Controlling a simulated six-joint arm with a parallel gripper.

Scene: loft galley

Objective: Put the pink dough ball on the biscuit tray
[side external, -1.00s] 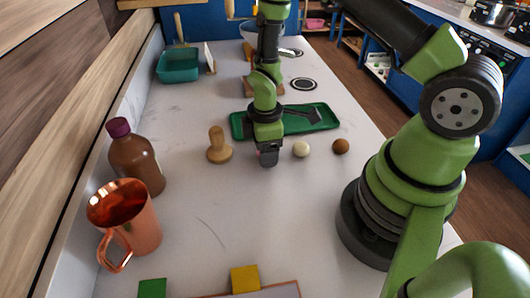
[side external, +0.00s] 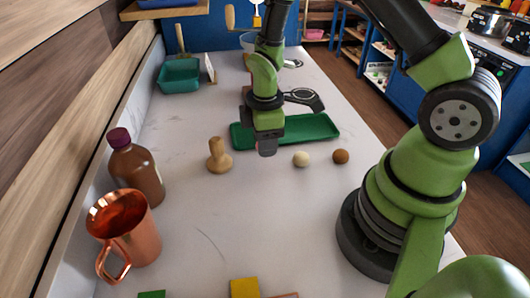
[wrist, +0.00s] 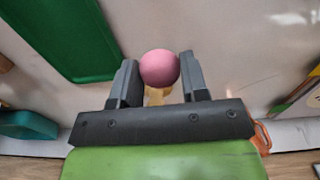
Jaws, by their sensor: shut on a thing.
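The pink dough ball (wrist: 160,68) is held between the two black fingers of my gripper (wrist: 158,75) in the wrist view. In the side view my gripper (side external: 267,146) hangs above the counter, in front of the near edge of the green biscuit tray (side external: 312,128). The fingers hide most or all of the ball there. The tray is partly covered by my arm, and its visible part looks empty. The tray also shows at upper left in the wrist view (wrist: 65,35), to one side of the ball.
A wooden stamp (side external: 218,157) stands left of my gripper. A cream ball (side external: 301,158) and a brown ball (side external: 340,156) lie to its right, near the tray. A brown bottle (side external: 136,170), a copper mug (side external: 128,230) and a teal container (side external: 180,76) stand along the left.

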